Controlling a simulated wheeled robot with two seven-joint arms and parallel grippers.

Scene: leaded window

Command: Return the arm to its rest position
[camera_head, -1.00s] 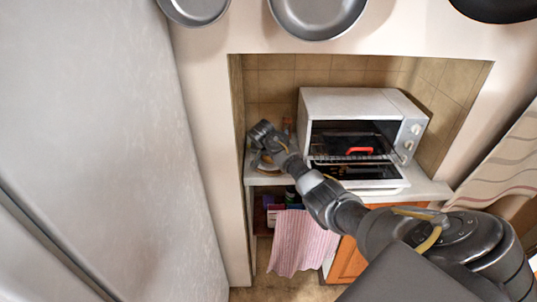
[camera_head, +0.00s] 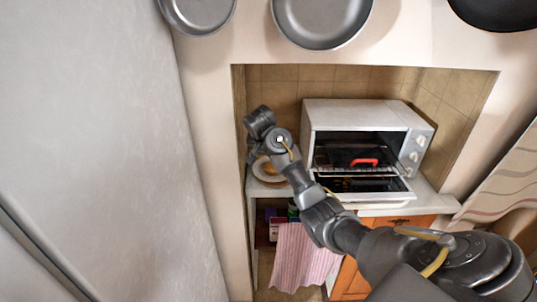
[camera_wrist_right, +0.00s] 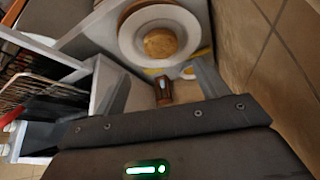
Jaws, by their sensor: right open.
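My right arm reaches in from the lower right in the head view, and its wrist end (camera_head: 260,122) is above the left side of the counter, left of the toaster oven. The fingers are not clear there. In the right wrist view my right gripper (camera_wrist_right: 162,84) is open, its two fingers spread with nothing held. A white plate (camera_wrist_right: 130,42) with a round golden food item (camera_wrist_right: 160,42) lies beyond the fingertips. A small brown object (camera_wrist_right: 163,90) appears between the fingers, apart from them. My left gripper is not in view.
The white toaster oven (camera_head: 355,113) stands on the counter with its door down and a red item (camera_head: 364,162) inside. Tiled walls close in the niche. Pans (camera_head: 320,18) hang above, a pink striped towel (camera_head: 300,258) below. A large pale panel (camera_head: 90,130) fills the left.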

